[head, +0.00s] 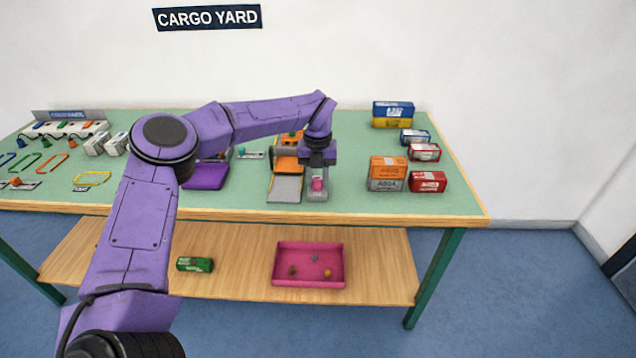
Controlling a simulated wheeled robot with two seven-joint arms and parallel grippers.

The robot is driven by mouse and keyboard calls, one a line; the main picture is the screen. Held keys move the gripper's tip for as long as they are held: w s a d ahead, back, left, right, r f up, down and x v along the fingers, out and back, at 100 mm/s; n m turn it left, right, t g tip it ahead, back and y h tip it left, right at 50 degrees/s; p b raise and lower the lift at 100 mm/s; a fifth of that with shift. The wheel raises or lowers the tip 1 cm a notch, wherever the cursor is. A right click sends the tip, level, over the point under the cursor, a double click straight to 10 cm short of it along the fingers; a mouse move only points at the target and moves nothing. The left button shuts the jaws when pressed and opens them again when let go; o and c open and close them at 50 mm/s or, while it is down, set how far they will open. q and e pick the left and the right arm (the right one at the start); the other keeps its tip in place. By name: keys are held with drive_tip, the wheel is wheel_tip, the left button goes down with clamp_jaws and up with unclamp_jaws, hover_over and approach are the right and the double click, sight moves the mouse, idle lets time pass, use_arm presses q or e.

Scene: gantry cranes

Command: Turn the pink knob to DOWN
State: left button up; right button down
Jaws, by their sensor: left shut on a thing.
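The pink knob (317,184) sits on a small grey control box (317,196) near the front edge of the table, right of the middle. My left arm reaches over the table from the left. My left gripper (317,178) points down and is shut on the pink knob. The fingers hide part of the knob. The DOWN marking and the knob's pointing direction are too small to read. My right gripper is not in view.
A grey ramp with orange parts (286,187) stands just left of the box. Stacked cargo boxes (388,173) stand to the right. A purple piece (207,175) lies to the left. A pink tray (309,282) rests on the lower shelf.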

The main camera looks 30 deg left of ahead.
use_arm(q)
drive_tip(key=n+b, duration=0.4)
drive_tip(key=n, duration=0.1)
drive_tip(key=shift+w+n, duration=0.15)
drive_tip(key=shift+n, duration=0.15)
drive_tip(key=n+b, duration=0.2)
drive_tip(key=n, duration=0.1)
drive_tip(key=shift+r+n+b, duration=0.1)
drive_tip(key=shift+n+b, duration=0.3)
drive_tip(key=shift+r+n+b, duration=0.1)
drive_tip(key=shift+n+b, duration=0.45)
drive_tip(key=shift+n, duration=0.25)
drive_tip(key=shift+a, duration=0.1)
drive_tip(key=o, duration=1.1)
drive_tip(key=shift+c, duration=0.2)
